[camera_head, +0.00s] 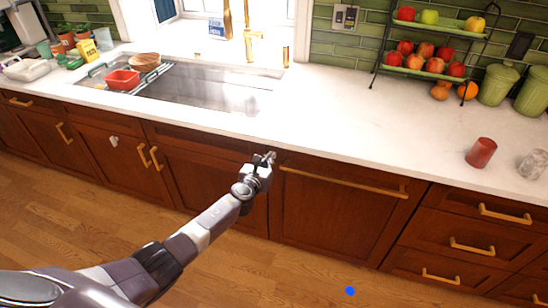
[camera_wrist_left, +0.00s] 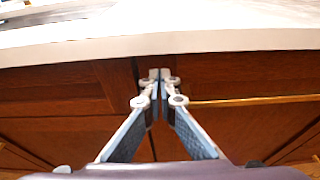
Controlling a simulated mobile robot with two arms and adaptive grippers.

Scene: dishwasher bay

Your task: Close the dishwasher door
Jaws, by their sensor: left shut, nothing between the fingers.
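The dishwasher door (camera_head: 325,215) is a wood-front panel with a long brass handle (camera_head: 343,184) along its top. In the head view it stands upright and looks flush with the cabinet fronts beside it. My left gripper (camera_head: 267,158) is shut and empty, at the upper left corner of this panel, just below the counter edge. In the left wrist view the fingertips (camera_wrist_left: 160,78) meet in front of the seam between two wood fronts, with the handle (camera_wrist_left: 250,101) to their right. I cannot tell whether they touch the wood. My right gripper is not in view.
The white countertop (camera_head: 370,120) overhangs the fronts. A red cup (camera_head: 481,153) and a grey cup (camera_head: 532,164) stand on it at right. Drawers (camera_head: 462,228) adjoin the door on the right. The wood floor (camera_head: 280,280) in front is clear apart from a blue spot (camera_head: 350,291).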

